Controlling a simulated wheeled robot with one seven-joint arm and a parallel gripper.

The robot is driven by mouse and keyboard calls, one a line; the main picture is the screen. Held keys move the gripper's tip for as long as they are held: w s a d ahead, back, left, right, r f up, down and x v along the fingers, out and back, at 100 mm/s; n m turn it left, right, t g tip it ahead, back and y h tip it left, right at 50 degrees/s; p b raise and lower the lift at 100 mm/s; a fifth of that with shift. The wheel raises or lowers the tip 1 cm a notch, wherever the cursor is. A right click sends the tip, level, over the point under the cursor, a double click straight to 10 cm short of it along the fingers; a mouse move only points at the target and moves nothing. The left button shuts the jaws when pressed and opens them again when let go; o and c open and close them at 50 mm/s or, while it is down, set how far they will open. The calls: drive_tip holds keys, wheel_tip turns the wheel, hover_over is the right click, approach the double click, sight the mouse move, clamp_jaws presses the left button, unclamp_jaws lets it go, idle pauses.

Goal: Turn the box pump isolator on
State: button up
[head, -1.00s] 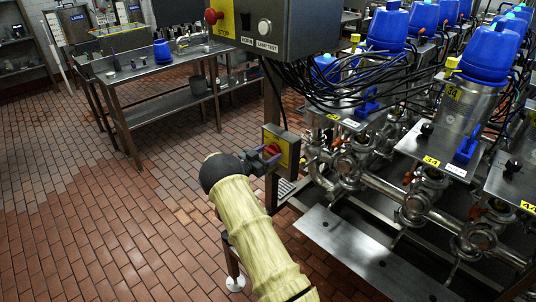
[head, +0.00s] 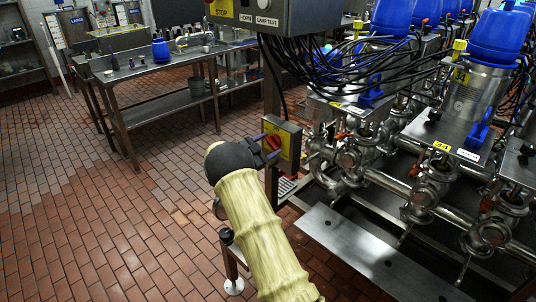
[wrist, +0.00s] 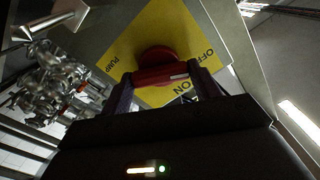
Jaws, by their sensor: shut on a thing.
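The pump isolator is a small grey box with a yellow face (head: 290,137) and a red knob (head: 273,142), on a post beside the valve rows. In the wrist view the yellow plate (wrist: 147,30) reads PUMP, OFF and ON, upside down. My gripper (head: 268,146) is shut on the knob's red bar (wrist: 160,74), one finger at each end. The bar lies nearly level in the wrist view. Its white mark (wrist: 180,76) is at the right end, between the OFF and ON words.
A grey control box (head: 290,18) hangs above the isolator, with black cables to its right. Steel valves and pipes (head: 420,195) with blue-topped actuators stand at right. A steel bench (head: 165,75) is behind. The brick floor at left is clear.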

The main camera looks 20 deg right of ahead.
drive_tip(key=m+b, duration=0.3)
drive_tip(key=b, duration=0.2)
drive_tip(key=shift+f+m, duration=0.4)
drive_tip(key=m+b, duration=0.3)
drive_tip(key=b, duration=0.2)
drive_tip(key=shift+m, duration=0.3)
drive_tip(key=m+b, duration=0.3)
drive_tip(key=b, duration=0.2)
drive_tip(key=shift+m, duration=0.4)
drive_tip(key=shift+r+m+b, duration=0.25)
drive_tip(key=shift+m+b, duration=0.3)
drive_tip(key=shift+m, duration=0.05)
drive_tip(key=shift+a, duration=0.1)
drive_tip(key=o, duration=0.9)
drive_tip(key=shift+o, duration=0.4)
drive_tip(key=shift+s+r, duration=0.1)
